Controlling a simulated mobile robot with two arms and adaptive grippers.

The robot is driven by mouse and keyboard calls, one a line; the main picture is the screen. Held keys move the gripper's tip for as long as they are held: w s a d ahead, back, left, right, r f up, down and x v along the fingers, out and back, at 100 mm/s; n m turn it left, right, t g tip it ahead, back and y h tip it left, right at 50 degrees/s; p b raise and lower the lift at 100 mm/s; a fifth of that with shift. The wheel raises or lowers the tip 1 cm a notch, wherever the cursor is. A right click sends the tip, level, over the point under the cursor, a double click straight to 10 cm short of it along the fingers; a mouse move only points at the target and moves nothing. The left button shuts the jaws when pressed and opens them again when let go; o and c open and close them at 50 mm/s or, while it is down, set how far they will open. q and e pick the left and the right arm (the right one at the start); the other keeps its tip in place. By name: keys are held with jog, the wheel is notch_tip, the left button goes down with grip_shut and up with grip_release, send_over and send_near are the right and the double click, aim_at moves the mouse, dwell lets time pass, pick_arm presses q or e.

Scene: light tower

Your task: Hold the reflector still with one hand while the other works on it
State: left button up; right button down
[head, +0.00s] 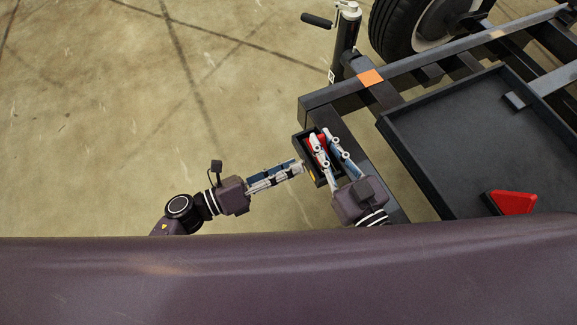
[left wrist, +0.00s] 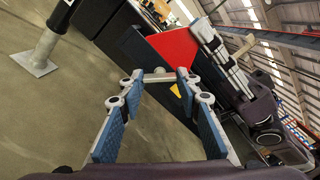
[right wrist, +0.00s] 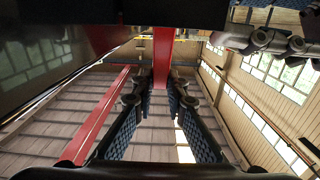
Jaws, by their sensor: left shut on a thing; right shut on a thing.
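The red reflector (head: 311,138) is at the black bracket on the trailer frame's near end. In the left wrist view the reflector (left wrist: 174,47) is a red face against a dark panel. My right gripper (head: 322,143) is shut on it from above; in the right wrist view its red edge (right wrist: 163,50) lies between the fingertips. My left gripper (head: 301,168) reaches in from the left, beside the bracket. In the left wrist view it is shut on a small pale grey piece (left wrist: 157,75) in front of the reflector. Whether that piece touches the reflector is unclear.
The trailer frame (head: 420,68) has an orange marker (head: 370,77). A jack (head: 345,35) and a tire (head: 405,25) stand beyond. The floor left is clear.

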pick_arm(q)
jog(key=m, duration=2.2)
jog(key=shift+w+a+m, duration=0.15)
jog(key=shift+m, duration=0.25)
jog(key=shift+f, duration=0.1)
jog(key=o, duration=1.2)
jog(key=shift+c, duration=0.2)
jog(key=v, duration=1.2)
